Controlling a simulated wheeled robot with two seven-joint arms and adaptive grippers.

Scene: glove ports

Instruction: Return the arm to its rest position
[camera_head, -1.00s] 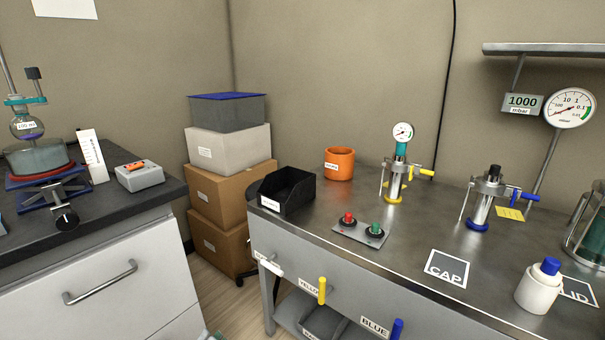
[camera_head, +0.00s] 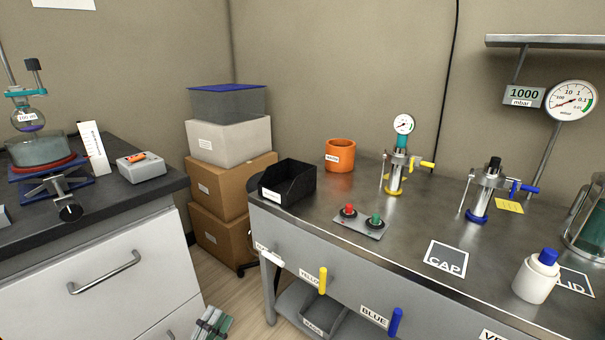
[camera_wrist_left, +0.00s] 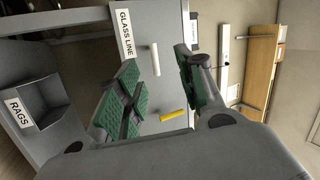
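My left gripper (camera_head: 212,322) shows at the bottom edge of the head view, low in the gap between the two benches. In the left wrist view its two green-padded fingers (camera_wrist_left: 158,85) are apart, with nothing held between them. Beyond them are the grey bench front with a "GLASS LINE" label (camera_wrist_left: 125,35), a white handle (camera_wrist_left: 155,58) and a yellow handle (camera_wrist_left: 172,115). I cannot tell how near the fingers are to these. My right gripper is in neither view.
The left bench (camera_head: 110,265) has a metal drawer handle. The steel bench (camera_head: 400,225) on the right carries a black bin (camera_head: 288,185), an orange pot (camera_head: 340,157) and a white bottle (camera_head: 536,278). Stacked boxes (camera_head: 228,140) stand behind the gap. A "RAGS" bin (camera_wrist_left: 35,105) shows in the wrist view.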

